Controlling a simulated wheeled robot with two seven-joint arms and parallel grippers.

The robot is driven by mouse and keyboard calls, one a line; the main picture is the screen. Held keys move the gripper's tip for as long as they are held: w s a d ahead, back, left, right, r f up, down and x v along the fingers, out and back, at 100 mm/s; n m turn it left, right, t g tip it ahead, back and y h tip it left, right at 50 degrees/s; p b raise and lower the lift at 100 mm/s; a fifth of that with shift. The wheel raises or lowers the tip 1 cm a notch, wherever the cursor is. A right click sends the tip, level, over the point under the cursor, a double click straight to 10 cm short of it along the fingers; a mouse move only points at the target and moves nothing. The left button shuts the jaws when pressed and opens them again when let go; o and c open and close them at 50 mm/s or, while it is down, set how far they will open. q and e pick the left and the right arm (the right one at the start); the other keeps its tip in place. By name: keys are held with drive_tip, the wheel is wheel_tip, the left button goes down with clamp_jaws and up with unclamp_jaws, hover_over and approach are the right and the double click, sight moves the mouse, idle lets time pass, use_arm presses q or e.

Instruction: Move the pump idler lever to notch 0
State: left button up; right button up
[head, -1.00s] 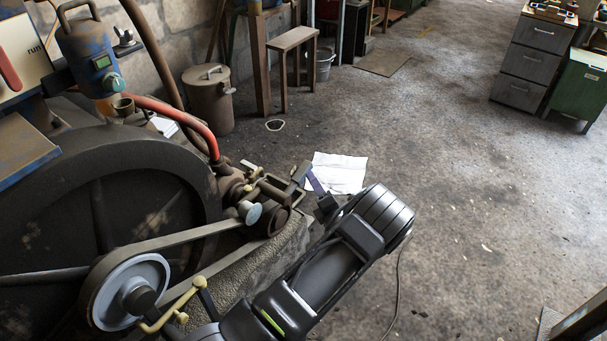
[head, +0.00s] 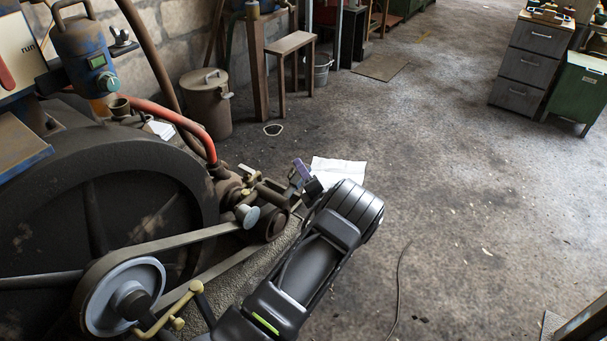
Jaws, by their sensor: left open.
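My left gripper (head: 298,177) is at the far end of my black arm, beside the pump (head: 268,205) on its right side. It is open; its fingers are small and partly hidden by the wrist, and I cannot tell whether they touch anything. A brass lever (head: 160,322) with rounded knobs and a dark end sits low by the grey pulley (head: 123,298); my forearm is to its right. I cannot tell whether this is the pump idler lever. Small brass handles (head: 250,174) show on the pump. No notch numbers are readable. My right gripper is not in view.
A belt (head: 195,237) runs from the pulley to the pump, in front of a large dark flywheel (head: 60,205). A red hose (head: 190,125) bends down to the pump. White paper (head: 340,171) lies beyond my wrist. The floor to the right is mostly clear.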

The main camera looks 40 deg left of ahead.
use_arm(q)
clamp_jaws()
idle(0.5)
idle(0.9)
